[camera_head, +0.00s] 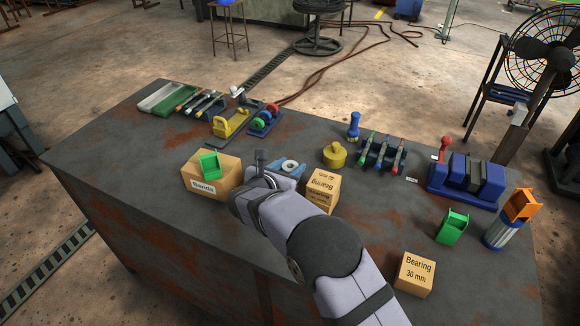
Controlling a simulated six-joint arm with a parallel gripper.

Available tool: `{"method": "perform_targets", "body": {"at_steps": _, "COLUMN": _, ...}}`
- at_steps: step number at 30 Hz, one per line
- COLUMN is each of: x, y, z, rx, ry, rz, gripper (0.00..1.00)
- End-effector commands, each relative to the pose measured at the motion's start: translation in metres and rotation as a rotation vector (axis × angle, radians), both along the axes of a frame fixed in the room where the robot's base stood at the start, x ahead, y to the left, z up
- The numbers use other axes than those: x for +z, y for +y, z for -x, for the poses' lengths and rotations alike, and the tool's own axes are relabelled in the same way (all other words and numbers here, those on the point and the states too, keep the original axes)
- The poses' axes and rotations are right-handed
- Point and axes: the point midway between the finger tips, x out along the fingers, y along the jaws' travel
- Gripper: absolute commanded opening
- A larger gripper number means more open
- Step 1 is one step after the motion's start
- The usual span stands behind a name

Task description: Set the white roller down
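My gripper (261,159) is at the middle of the bench, beside the open box with the "Bands" label (203,187). It is small and partly hidden by my arm, so I cannot tell whether its fingers are open or shut, or whether they hold anything. A small white, roller-like piece (236,90) shows at the bench's far edge, away from my gripper; I cannot tell for sure that it is the white roller. A blue rack (262,127) near it carries red and green rollers.
A blue block with a pale ring (290,167) and a "Bearing" box (322,190) are close right of my gripper. A green bin (452,228), a blue drum stand (466,182) and another bearing box (414,274) stand to the right. The bench's front left is clear.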

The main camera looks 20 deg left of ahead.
Motion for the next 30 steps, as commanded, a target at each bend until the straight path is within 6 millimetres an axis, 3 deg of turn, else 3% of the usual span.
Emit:
{"method": "perform_targets", "body": {"at_steps": 14, "x": 0.006, "y": 0.0, "z": 0.0, "rx": 0.0, "ry": 0.0, "rz": 0.0, "gripper": 0.51}}
{"method": "perform_targets", "body": {"at_steps": 20, "x": 0.013, "y": 0.001, "z": 0.022, "rx": 0.002, "ry": 0.0, "rz": 0.0, "gripper": 0.51}}
{"method": "perform_targets", "body": {"at_steps": 22, "x": 0.019, "y": 0.001, "z": 0.031, "rx": 0.002, "ry": -0.001, "rz": -0.002, "gripper": 0.51}}
{"method": "perform_targets", "body": {"at_steps": 30, "x": 0.064, "y": 0.0, "z": 0.028, "rx": -0.001, "ry": -0.001, "rz": -0.004, "gripper": 0.51}}
